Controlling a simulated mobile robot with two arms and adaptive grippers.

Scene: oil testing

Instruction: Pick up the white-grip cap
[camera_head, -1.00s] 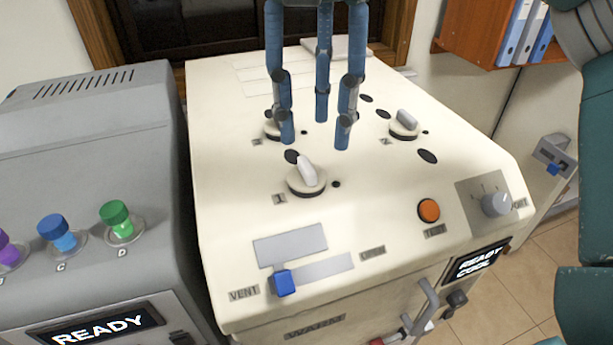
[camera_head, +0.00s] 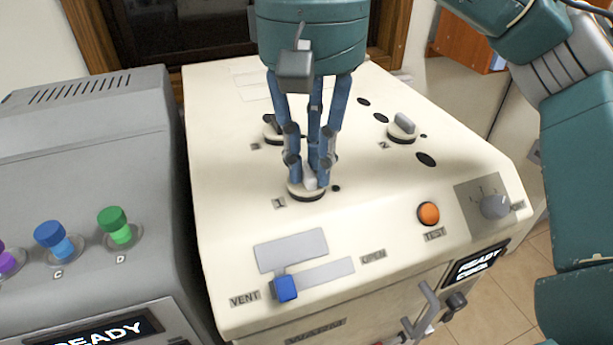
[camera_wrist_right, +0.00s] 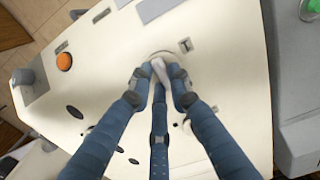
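A white-grip cap (camera_head: 306,193) with a dark-edged round base sits on the cream machine top beside label 1. My right gripper (camera_head: 310,178) points down over it, its blue fingers drawn in around the upright white grip. In the right wrist view the white grip (camera_wrist_right: 160,70) shows between the fingertips of my right gripper (camera_wrist_right: 158,78), which look closed on it. The cap's base looks still seated on the machine top. Two similar white-grip caps stand farther back, one at the right (camera_head: 402,128) and one partly hidden behind the fingers (camera_head: 272,131). My left gripper is not in view.
An orange TEST button (camera_head: 428,213), a grey knob (camera_head: 494,206) and a blue slider (camera_head: 285,288) are on the same machine (camera_head: 215,200). A grey machine (camera_head: 90,150) with coloured-top vials stands close on the left. Dark holes lie near the caps.

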